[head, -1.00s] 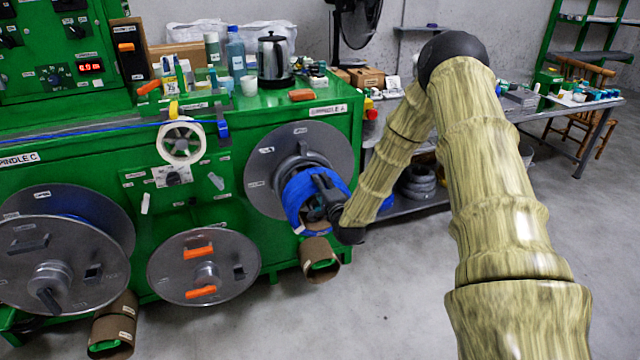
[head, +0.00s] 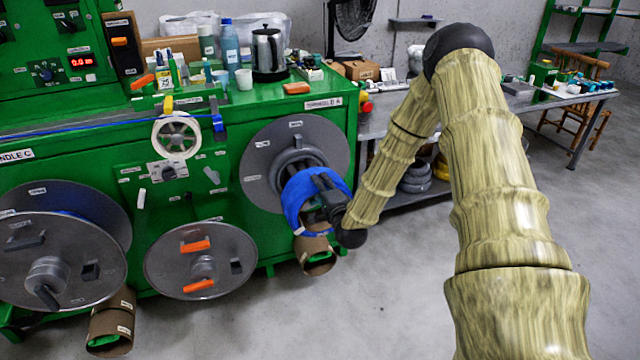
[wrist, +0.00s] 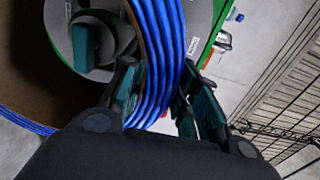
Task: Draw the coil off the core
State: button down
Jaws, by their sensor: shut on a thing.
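The blue cable coil (head: 298,190) is in front of the right-hand spindle's grey disc (head: 262,165) on the green machine. The grey core (head: 298,158) shows between the disc and the coil. My gripper (head: 328,196) is at the coil's right side. In the wrist view the coil's blue strands (wrist: 168,55) pass between the two teal-padded fingers (wrist: 160,100), which are shut on them. A brown inner surface (wrist: 60,60) lines the coil there. Part of the core sits inside the ring; how far it reaches is hidden.
A brown cardboard tube (head: 314,258) is just below the coil, near the machine's foot. Another spindle disc (head: 190,275) with orange grips stands to the left. A side table (head: 560,95) is behind my arm. The floor in front is clear.

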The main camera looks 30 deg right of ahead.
jog(key=p+v, duration=0.1)
jog(key=v, duration=0.6)
jog(key=shift+s, duration=0.2)
dwell(1.1)
jog(key=shift+a+r, duration=0.1)
